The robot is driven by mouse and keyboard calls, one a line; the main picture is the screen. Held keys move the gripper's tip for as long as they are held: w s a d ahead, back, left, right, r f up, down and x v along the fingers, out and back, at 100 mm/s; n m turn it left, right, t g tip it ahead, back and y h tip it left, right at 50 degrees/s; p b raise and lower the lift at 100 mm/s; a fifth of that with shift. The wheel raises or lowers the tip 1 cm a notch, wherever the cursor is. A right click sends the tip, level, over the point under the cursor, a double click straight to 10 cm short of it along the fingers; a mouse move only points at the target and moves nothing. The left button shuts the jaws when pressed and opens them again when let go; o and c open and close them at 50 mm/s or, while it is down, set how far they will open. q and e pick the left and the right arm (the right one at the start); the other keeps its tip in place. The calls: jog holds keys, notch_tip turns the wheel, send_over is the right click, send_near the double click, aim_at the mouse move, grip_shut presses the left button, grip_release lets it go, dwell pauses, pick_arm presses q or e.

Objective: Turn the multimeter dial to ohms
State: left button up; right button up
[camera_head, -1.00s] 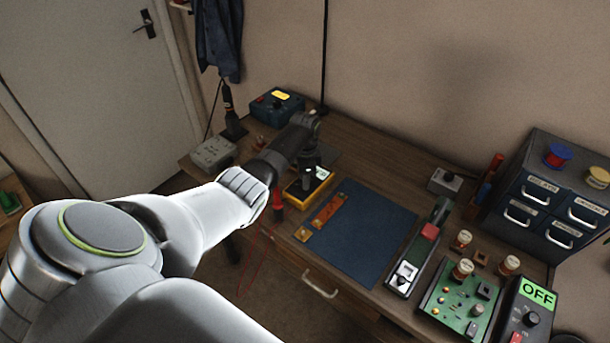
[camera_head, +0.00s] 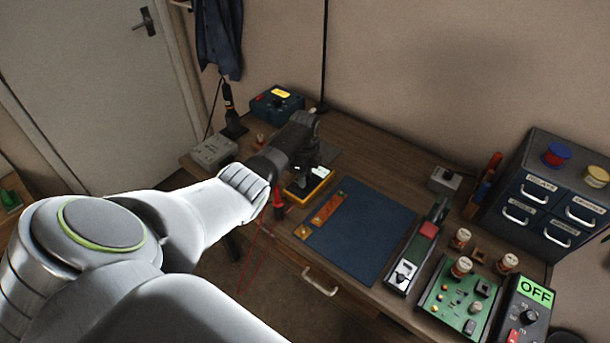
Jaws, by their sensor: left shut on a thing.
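The yellow multimeter (camera_head: 316,189) lies on the workbench left of the blue mat, its lit screen at the upper right. My left arm comes in from the left and reaches over the bench. My left gripper (camera_head: 302,184) points down onto the multimeter, at its face. The gripper is shut on the dial, which the fingers and wrist mostly hide. I cannot read the dial's setting. My right gripper is not in view.
A blue mat (camera_head: 366,235) lies right of the multimeter, with an orange strip (camera_head: 325,209) by its left edge. A green circuit board (camera_head: 459,297), a box reading OFF (camera_head: 525,310) and a drawer cabinet (camera_head: 552,190) stand at the right. Red leads hang at the front edge.

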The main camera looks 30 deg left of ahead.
pick_arm(q)
jog(key=shift+r, duration=0.1)
jog(key=o, duration=1)
jog(key=shift+c, duration=0.2)
jog(key=shift+r, duration=0.5)
notch_tip(320, 180, up, 16)
jog(key=b, duration=0.1)
jog(key=shift+r+b, duration=0.15)
jog(key=shift+b, duration=0.15)
